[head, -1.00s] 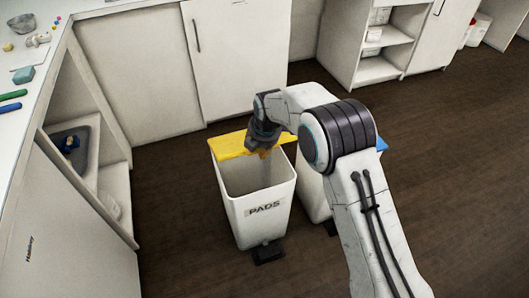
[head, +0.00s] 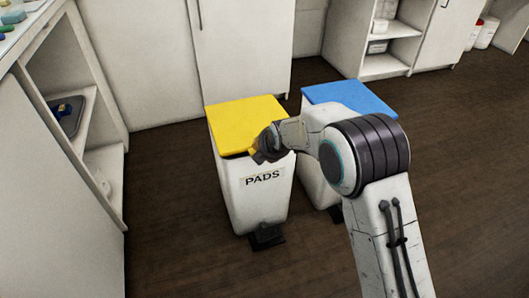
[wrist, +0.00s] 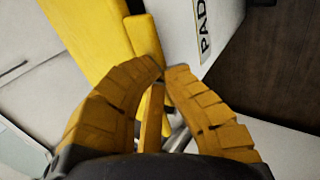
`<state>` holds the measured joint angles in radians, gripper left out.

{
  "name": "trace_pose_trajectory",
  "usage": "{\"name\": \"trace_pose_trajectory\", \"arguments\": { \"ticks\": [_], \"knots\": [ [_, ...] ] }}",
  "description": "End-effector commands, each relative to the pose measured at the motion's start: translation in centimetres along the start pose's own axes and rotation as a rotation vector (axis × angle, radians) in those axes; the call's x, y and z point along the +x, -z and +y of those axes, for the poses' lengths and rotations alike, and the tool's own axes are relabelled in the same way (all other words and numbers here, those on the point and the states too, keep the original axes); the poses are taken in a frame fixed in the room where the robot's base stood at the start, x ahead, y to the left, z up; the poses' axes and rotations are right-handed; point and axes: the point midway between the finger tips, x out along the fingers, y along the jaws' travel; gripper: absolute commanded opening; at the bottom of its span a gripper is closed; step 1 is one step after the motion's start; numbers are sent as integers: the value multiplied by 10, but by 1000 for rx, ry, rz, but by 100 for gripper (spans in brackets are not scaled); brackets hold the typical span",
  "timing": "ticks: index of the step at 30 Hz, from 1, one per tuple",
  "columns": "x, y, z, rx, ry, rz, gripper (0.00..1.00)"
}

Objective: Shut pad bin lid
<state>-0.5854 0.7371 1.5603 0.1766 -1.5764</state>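The white pad bin (head: 250,198), labelled PADS, stands on the floor with a pedal at its base. Its yellow lid (head: 245,120) lies flat across the top, covering the opening. The lid and its front lip also show in the wrist view (wrist: 95,35). Whether the tips touch the lip I cannot tell.
A second white bin with a blue lid (head: 350,97) stands close on the right, partly behind my arm. A shelf unit (head: 75,125) is on the left, and white cabinets (head: 240,45) are behind. The dark floor (head: 175,220) in front is clear.

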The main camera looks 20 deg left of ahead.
Motion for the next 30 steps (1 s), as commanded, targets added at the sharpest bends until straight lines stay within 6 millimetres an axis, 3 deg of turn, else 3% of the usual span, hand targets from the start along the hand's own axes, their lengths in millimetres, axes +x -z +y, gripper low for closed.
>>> {"name": "trace_pose_trajectory", "arguments": {
  "ticks": [1, 3, 15, 24, 30],
  "knots": [
    [10, 0, -3, -1, -36, 0, 0],
    [2, 0, 5, -1, -40, 0, 8],
    [2, 0, 4, 0, -36, 0, 42],
    [1, 0, 3, 0, -34, 0, 42],
    [-18, 0, 3, 0, -35, 0, 42]
  ]
}}
